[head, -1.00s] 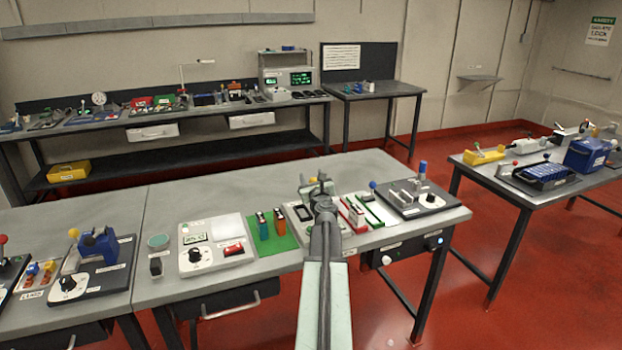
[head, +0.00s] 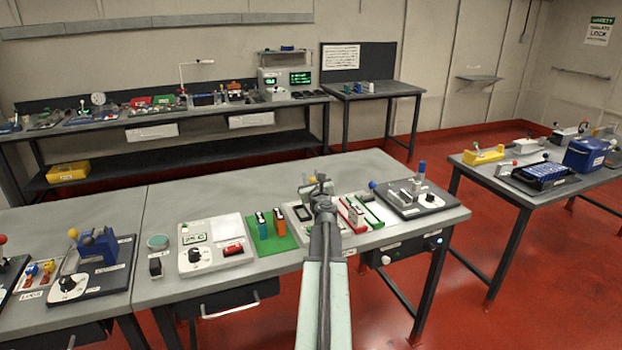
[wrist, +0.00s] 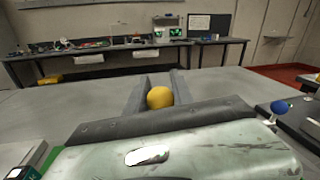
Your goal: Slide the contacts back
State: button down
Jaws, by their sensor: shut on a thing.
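My gripper (head: 320,182) is over the back part of the middle bench, above a pale panel. In the wrist view, my gripper (wrist: 159,88) is shut on a yellow ball knob (wrist: 160,97), which sits between the two grey fingers. What the knob is attached to is hidden by the gripper body. To the right, a dark board (head: 428,207) carries upright grey metal pieces (head: 407,190), a white dial and a blue ball (head: 373,184). The blue ball also shows in the wrist view (wrist: 280,106). I cannot tell which parts are the contacts.
Red and green strips (head: 355,213) lie right of my gripper. A green mat (head: 273,243) with orange and dark blocks lies left of it. Further left are a white dial panel (head: 213,262) and a board with a blue block (head: 97,248). The bench behind my gripper is clear.

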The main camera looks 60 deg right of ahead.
dwell(0.8)
jog(key=s+d, duration=0.1)
jog(key=d, duration=0.1)
jog(key=s+d, duration=0.2)
jog(key=shift+s+d, duration=0.2)
jog(key=shift+d, duration=0.1)
jog(key=c, duration=1.1)
grip_release()
jog(key=shift+d, duration=0.1)
jog(key=v, duration=0.8)
